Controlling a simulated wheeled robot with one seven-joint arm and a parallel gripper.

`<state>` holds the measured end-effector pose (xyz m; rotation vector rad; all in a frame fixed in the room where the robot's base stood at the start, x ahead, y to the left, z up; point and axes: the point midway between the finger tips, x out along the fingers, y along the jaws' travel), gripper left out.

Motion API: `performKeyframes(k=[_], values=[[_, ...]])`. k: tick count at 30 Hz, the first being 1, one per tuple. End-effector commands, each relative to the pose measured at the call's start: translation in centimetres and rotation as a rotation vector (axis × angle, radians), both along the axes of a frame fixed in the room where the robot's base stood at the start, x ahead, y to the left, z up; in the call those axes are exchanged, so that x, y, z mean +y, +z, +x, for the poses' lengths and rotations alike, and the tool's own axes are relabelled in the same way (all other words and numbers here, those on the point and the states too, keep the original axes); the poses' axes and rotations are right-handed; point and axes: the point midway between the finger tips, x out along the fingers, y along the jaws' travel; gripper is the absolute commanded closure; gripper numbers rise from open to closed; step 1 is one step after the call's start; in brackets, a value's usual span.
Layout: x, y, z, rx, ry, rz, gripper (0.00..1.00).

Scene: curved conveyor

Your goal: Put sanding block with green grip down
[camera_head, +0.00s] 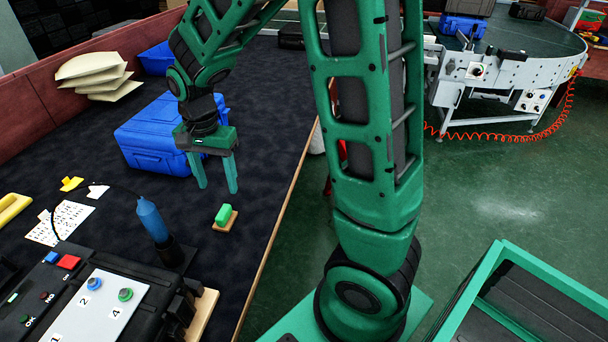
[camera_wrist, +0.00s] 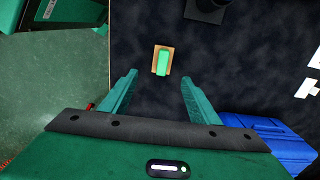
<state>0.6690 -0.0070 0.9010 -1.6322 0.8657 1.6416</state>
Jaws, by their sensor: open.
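The sanding block with green grip (camera_head: 224,216) lies on the dark table top (camera_head: 190,260), near its right edge. It has a tan base under a green grip. It also shows in the wrist view (camera_wrist: 162,61), beyond the fingertips and between their lines. My gripper (camera_head: 216,190) is open and empty, above the table and a little behind the block in the head view. In the wrist view its two fingers (camera_wrist: 158,90) stand wide apart, with nothing between them. The block is apart from both fingers.
A blue case (camera_head: 155,135) stands behind my gripper. A blue-tipped tool (camera_head: 152,220) stands upright left of the block, near a black control box (camera_head: 70,300). Paper and yellow pieces lie at left. The table's wooden edge (camera_head: 272,225) is close on the right.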

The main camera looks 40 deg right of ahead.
Motion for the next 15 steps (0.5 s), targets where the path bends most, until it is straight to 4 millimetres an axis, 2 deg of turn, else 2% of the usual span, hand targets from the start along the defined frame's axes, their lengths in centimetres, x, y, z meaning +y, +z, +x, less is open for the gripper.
performKeyframes(k=[5, 9, 15], values=[[-5.1, 2.7, -3.4, -0.007, 0.057, -0.007, 0.44], [-10.0, 5.0, -8.5, -0.008, 0.143, -0.012, 0.44], [-14.7, 6.9, -16.6, -0.004, 0.268, -0.006, 0.44]])
